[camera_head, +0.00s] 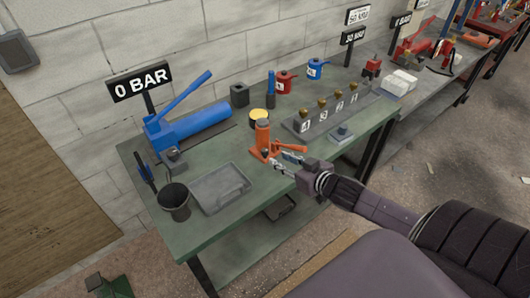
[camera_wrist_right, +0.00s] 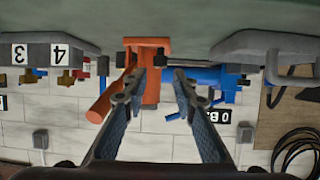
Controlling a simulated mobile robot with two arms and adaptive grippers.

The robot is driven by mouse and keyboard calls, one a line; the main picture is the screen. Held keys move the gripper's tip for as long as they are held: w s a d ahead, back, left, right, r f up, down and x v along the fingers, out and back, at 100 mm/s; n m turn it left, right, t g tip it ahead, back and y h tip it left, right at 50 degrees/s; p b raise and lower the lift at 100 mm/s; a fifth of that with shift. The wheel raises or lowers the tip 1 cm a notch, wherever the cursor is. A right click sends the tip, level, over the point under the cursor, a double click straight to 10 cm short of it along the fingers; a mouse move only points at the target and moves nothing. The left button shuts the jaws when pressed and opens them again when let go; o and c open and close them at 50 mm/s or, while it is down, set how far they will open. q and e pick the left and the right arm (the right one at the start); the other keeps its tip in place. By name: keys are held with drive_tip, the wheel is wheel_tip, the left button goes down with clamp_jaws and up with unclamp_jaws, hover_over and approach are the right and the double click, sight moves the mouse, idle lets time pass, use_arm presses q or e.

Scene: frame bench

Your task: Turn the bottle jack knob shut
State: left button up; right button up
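The orange bottle jack (camera_head: 262,138) stands upright on the green bench, with an orange lever or arm (camera_head: 290,148) reaching right. In the right wrist view, which is upside down, the orange jack (camera_wrist_right: 151,88) shows between and beyond the fingertips. My left gripper is not in view.
A grey tray (camera_head: 220,188) and a dark cup (camera_head: 174,202) sit left of the jack. A blue pump (camera_head: 190,125) with a 0 BAR sign (camera_head: 139,82) stands behind them. A grey numbered block (camera_head: 325,120) and a small grey device (camera_head: 341,133) are at right.

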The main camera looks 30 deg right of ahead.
sight(267, 153)
drive_tip(key=shift+w, duration=0.25)
drive_tip(key=x, duration=0.5)
drive_tip(key=shift+w+a+f, duration=0.1)
drive_tip(key=shift+w+f, duration=0.15)
drive_tip(key=shift+w, duration=0.3)
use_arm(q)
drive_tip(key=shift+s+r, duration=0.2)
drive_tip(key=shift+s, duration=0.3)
use_arm(e)
drive_tip(key=shift+w+f, duration=0.1)
drive_tip(key=shift+w, duration=0.05)
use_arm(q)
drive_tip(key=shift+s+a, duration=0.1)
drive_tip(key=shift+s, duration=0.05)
use_arm(e)
clamp_jaws()
